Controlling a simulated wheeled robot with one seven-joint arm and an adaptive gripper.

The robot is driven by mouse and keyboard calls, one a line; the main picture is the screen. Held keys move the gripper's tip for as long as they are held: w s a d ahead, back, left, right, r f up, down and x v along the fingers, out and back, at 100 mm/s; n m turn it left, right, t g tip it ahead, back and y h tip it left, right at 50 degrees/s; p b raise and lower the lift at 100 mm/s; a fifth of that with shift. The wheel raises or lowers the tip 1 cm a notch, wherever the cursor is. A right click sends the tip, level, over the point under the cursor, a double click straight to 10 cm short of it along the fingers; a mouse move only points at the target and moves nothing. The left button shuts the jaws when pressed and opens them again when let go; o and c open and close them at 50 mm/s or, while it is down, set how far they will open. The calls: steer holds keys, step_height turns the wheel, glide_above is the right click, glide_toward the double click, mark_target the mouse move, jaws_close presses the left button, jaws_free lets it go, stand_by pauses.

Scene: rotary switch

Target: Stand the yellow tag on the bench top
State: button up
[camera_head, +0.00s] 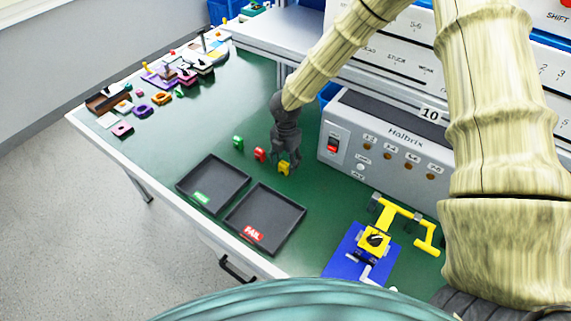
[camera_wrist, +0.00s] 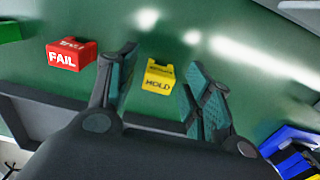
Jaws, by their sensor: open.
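The yellow tag (camera_head: 284,168), marked HOLD, is on the green bench top (camera_head: 330,205). It also shows in the wrist view (camera_wrist: 158,76), with its lettered face toward the camera. My gripper (camera_head: 288,161) points down at the tag in the head view and partly covers it. In the wrist view my gripper (camera_wrist: 160,66) is open, with one finger on each side of the tag and gaps between. I cannot tell how high the fingertips are above the bench.
A red FAIL tag (camera_head: 259,155) and a green tag (camera_head: 238,143) stand to the left. Two dark trays (camera_head: 213,184) (camera_head: 265,219) lie in front. A grey Halbrix unit (camera_head: 385,150) is to the right. A yellow clamp fixture (camera_head: 375,241) sits at the front right.

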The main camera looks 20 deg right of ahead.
mark_target(286, 163)
step_height(286, 163, up, 10)
steer(key=b, duration=0.1)
stand_by(0.4)
steer(key=shift+r, duration=0.1)
